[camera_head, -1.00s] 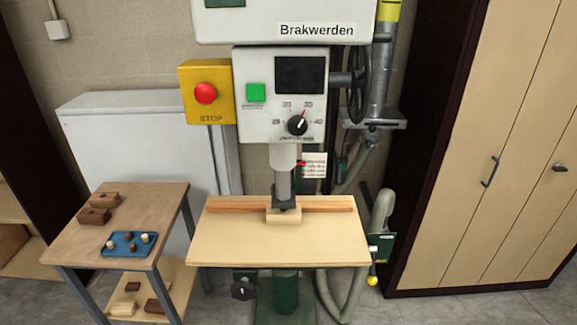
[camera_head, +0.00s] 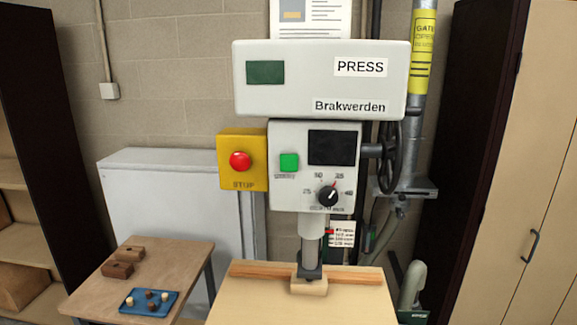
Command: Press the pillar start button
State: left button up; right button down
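The press pillar stands ahead in the head view, with a white control panel (camera_head: 315,196) under a larger white box marked PRESS and Brakwerden (camera_head: 320,78). A small square green button (camera_head: 289,162) sits at the upper left of the panel. Right of it are a dark screen (camera_head: 331,147) and a black dial with a red pointer (camera_head: 327,195). A yellow box (camera_head: 228,171) with a red STOP button (camera_head: 240,161) is to the left. A dark green rectangle (camera_head: 265,72) is on the upper box. Neither of my grippers is in view.
Below the panel, the press ram (camera_head: 310,250) stands over a wooden table (camera_head: 300,308). A side table (camera_head: 85,290) at the lower left holds brown blocks (camera_head: 118,268) and a blue tray (camera_head: 142,309). A handwheel (camera_head: 390,155) and a grey pipe (camera_head: 412,120) are at the right.

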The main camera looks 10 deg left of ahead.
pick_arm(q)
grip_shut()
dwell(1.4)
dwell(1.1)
